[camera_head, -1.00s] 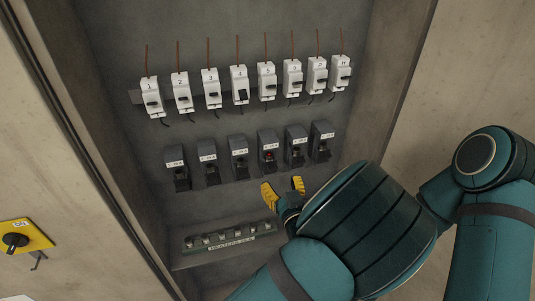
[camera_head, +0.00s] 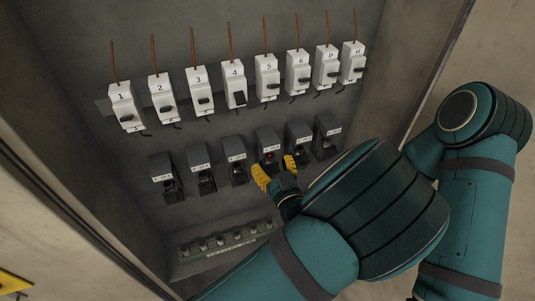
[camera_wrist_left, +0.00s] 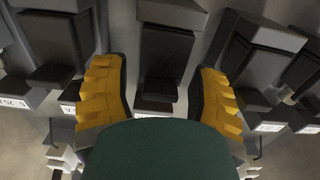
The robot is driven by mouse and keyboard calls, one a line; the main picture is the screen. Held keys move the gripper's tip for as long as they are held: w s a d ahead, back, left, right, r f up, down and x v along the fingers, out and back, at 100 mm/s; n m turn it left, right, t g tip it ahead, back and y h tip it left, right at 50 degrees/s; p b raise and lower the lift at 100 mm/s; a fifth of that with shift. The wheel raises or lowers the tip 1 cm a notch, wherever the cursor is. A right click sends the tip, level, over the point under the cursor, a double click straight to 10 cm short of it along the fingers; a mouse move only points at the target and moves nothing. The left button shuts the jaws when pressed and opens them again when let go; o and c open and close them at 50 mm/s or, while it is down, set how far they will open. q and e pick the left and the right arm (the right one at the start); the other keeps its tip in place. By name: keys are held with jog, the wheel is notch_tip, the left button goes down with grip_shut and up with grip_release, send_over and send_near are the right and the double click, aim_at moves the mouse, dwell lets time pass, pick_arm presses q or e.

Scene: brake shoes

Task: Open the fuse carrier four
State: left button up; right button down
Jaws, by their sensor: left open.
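A row of several dark grey fuse carriers with white labels runs across the panel. The fourth from the left, fuse carrier four (camera_head: 267,142), has a small red light on its front. My left gripper (camera_head: 275,170) is open, with yellow fingertips, in front of and just below this carrier. In the left wrist view the open fingers (camera_wrist_left: 162,95) stand on either side of a dark carrier (camera_wrist_left: 166,52), with gaps to it on both sides.
White numbered breakers (camera_head: 198,91) run above the carriers; breaker 4 (camera_head: 234,80) has its black lever down. Neighbouring carriers (camera_head: 236,162) stand close on both sides. A terminal strip (camera_head: 228,244) lies below.

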pick_arm(q)
jog(key=shift+w+a, duration=0.1)
jog(key=shift+w, duration=0.15)
pick_arm(e)
jog(key=shift+w+a, duration=0.15)
jog(key=shift+w, duration=0.25)
pick_arm(q)
jog(key=shift+s, duration=0.1)
jog(key=c, duration=1)
pick_arm(e)
jog(key=shift+s, duration=0.1)
